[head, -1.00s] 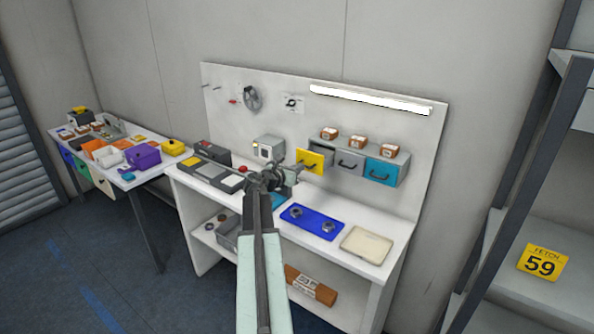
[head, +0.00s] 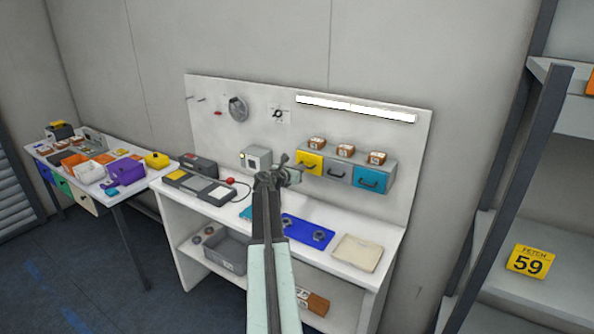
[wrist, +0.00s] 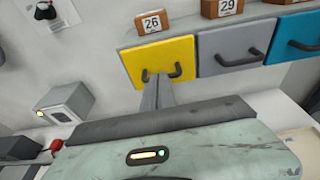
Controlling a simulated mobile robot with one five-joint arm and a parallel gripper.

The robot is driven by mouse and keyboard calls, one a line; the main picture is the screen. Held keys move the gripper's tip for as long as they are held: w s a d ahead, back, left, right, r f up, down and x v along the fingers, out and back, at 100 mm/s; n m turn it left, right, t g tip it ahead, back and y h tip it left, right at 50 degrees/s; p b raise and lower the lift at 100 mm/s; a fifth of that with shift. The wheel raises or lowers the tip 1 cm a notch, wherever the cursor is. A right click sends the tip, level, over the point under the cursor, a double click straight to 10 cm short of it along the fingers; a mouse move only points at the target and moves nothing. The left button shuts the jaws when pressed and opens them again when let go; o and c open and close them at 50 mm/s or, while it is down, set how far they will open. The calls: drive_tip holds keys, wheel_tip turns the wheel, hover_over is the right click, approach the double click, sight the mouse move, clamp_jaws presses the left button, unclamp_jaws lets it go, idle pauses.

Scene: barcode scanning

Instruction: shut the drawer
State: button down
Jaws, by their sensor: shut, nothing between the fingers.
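The yellow drawer (head: 309,164) is at the left end of the grey drawer unit (head: 394,168) at the back of the workbench. In the wrist view the yellow front (wrist: 136,66) fills the upper middle, with a dark handle (wrist: 177,71). My gripper (wrist: 153,79) is shut and empty, with its fingertips at the yellow front by the handle. I cannot tell whether they touch it. In the head view my gripper (head: 300,167) partly hides the drawer's lower left.
Several small numbered boxes (head: 345,151) stand on top of the unit. A blue mat (head: 300,229) and a cream tray (head: 357,252) lie on the bench. A small grey device (head: 256,159) stands left of the drawers. A shelf rack (head: 550,220) stands at right.

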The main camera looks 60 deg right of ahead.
drive_tip(key=p+v, duration=0.3)
drive_tip(key=v, duration=1.1)
drive_tip(key=w+a+f+n+t+y+b, duration=0.1)
drive_tip(key=w+a+f+n+t, duration=0.15)
drive_tip(key=w+a, duration=0.85)
drive_tip(key=w+a+f+n+t+y+b, duration=0.1)
drive_tip(key=w+a+f+t, duration=0.15)
drive_tip(key=w+a, duration=0.9)
drive_tip(key=w+a+f+m+t+y, duration=0.1)
drive_tip(key=w+a+f+m+y, duration=0.15)
drive_tip(key=a, duration=0.75)
drive_tip(key=w+a+f+m+t+y, duration=0.15)
drive_tip(key=a+f, duration=0.25)
drive_tip(key=a, duration=0.6)
drive_tip(key=s+a+f+m+g+y, duration=0.2)
drive_tip(key=a+m, duration=0.3)
drive_tip(key=a, duration=0.4)
drive_tip(key=s+a+f+m+g+y, duration=0.2)
drive_tip(key=s+a+f+m+y, duration=0.2)
drive_tip(key=a, duration=0.5)
drive_tip(key=s+a+f+m+g+y+b, duration=0.1)
drive_tip(key=s+a+f+m+g+y, duration=0.1)
drive_tip(key=a+m, duration=0.5)
drive_tip(key=s+a+f+y, duration=0.1)
drive_tip(key=s+a+f, duration=0.1)
drive_tip(key=s, duration=0.1)
drive_tip(key=shift+s+y, duration=0.15)
drive_tip(key=shift+y, duration=0.15)
